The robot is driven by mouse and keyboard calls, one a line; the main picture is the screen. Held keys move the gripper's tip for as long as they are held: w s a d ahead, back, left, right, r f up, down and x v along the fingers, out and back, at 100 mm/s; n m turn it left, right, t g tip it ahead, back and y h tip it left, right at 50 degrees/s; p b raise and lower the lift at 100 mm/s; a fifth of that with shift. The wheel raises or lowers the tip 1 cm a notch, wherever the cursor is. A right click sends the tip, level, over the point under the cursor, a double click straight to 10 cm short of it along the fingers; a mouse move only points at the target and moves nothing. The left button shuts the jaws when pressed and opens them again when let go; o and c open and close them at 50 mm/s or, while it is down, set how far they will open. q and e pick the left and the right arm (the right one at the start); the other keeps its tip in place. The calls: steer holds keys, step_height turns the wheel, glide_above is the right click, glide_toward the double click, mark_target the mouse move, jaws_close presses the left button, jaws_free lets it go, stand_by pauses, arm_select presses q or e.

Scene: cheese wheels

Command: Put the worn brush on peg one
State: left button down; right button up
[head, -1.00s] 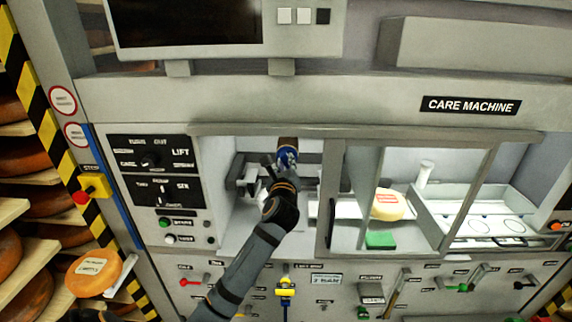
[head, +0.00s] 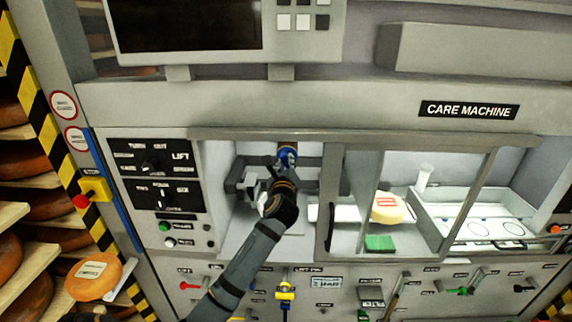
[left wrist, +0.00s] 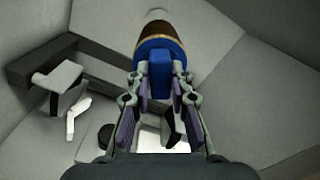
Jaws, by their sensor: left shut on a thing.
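My left gripper (left wrist: 160,88) reaches into the left opening of the care machine. It is shut on the blue part of a brush (left wrist: 159,50), which has a brown band and a pale tip beyond the blue. In the head view the brush (head: 287,154) shows as a small blue and brown thing at the back of the opening, past the gripper (head: 284,172). I cannot tell whether it still touches a mount there. The wear of the brush cannot be made out. No peg marked one can be made out. My right gripper is not in view.
Grey and dark brackets (left wrist: 52,82) stand in the opening beside the gripper. To the right, behind a framed window, are a pale cheese (head: 388,207) and a green block (head: 380,243). Knobs and levers line the front. An orange cheese wheel (head: 93,276) is at lower left.

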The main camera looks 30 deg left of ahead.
arm_select(q)
steer(key=shift+w+a, duration=0.35)
steer(key=shift+w, duration=0.3)
steer(key=c, duration=1.1)
jaws_free()
steer(key=v, duration=1.2)
